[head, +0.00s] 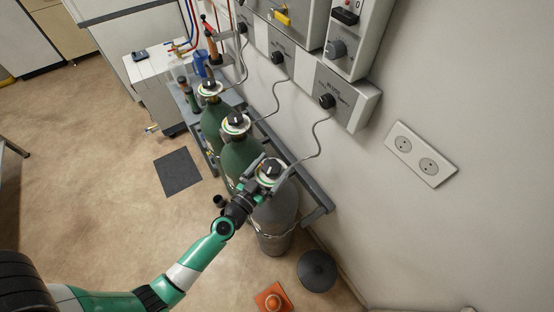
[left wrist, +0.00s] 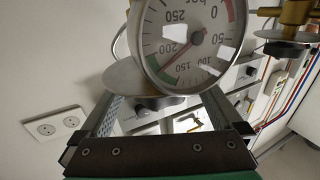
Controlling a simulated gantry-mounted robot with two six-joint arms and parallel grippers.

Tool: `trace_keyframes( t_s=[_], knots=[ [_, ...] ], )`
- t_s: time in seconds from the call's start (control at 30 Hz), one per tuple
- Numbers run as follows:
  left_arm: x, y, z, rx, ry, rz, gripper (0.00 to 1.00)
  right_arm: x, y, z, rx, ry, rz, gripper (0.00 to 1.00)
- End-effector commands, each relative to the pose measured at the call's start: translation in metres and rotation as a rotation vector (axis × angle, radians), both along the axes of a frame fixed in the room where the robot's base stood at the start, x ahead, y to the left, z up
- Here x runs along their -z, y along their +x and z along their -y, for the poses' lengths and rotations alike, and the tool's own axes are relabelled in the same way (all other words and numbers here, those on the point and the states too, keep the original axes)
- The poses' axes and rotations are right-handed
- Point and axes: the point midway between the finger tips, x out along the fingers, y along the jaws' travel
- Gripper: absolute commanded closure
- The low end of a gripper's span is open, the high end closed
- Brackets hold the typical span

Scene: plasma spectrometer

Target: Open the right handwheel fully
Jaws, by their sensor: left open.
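The rightmost gas cylinder (head: 277,212) is grey and stands at the wall end of the rack. Its top (head: 270,169) carries a pale round fitting with a dark centre; I cannot clearly make out the handwheel there. My left gripper (head: 266,174) is at this top, with its open fingers reaching to either side of it. In the left wrist view a round pressure gauge (left wrist: 190,42) marked in bar fills the space above and between the fingers (left wrist: 165,97). A pale disc (left wrist: 122,76) shows behind the gauge. I cannot tell whether the fingers touch anything. My right gripper is not in view.
Two green cylinders (head: 240,158) with similar tops stand to the left. Grey hoses run up to wall panels (head: 345,95). A wall socket (head: 421,154) is to the right. A dark disc (head: 317,270) and an orange object (head: 272,299) lie on the floor.

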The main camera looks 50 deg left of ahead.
Motion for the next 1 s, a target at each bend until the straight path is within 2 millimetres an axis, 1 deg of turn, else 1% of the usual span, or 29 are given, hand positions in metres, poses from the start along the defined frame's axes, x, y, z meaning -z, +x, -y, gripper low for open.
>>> trace_keyframes(
  t_s=[0.03,0.1,0.2,0.47,0.57,0.7,0.87,0.9,0.93,1.0],
  knots=[
    [0.0,0.009,-0.003,-0.001,-0.001,0.003,0.0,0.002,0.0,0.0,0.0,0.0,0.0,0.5],
    [0.0,0.017,-0.006,-0.001,0.0,0.001,0.0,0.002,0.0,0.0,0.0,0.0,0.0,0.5],
    [0.0,0.024,-0.009,-0.001,-0.002,0.002,0.0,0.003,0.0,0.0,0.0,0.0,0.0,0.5],
    [0.001,0.026,-0.009,0.0,-0.001,-0.001,0.0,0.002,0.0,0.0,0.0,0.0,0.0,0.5],
    [0.0,0.026,-0.009,0.0,-0.001,-0.001,0.16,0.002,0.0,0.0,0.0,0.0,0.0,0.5],
    [0.0,0.026,-0.009,0.0,-0.001,-0.001,0.41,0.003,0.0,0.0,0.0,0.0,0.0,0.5],
    [0.0,0.025,-0.009,0.0,-0.001,0.0,0.7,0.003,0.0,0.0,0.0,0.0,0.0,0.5],
    [0.0,0.025,-0.009,0.0,-0.001,0.0,0.77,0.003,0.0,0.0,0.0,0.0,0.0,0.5],
    [0.0,0.025,-0.009,0.0,-0.001,0.0,0.83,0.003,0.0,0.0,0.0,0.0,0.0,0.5],
    [0.0,0.025,-0.009,-0.001,-0.001,0.0,0.83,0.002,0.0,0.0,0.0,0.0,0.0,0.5]
  ],
)
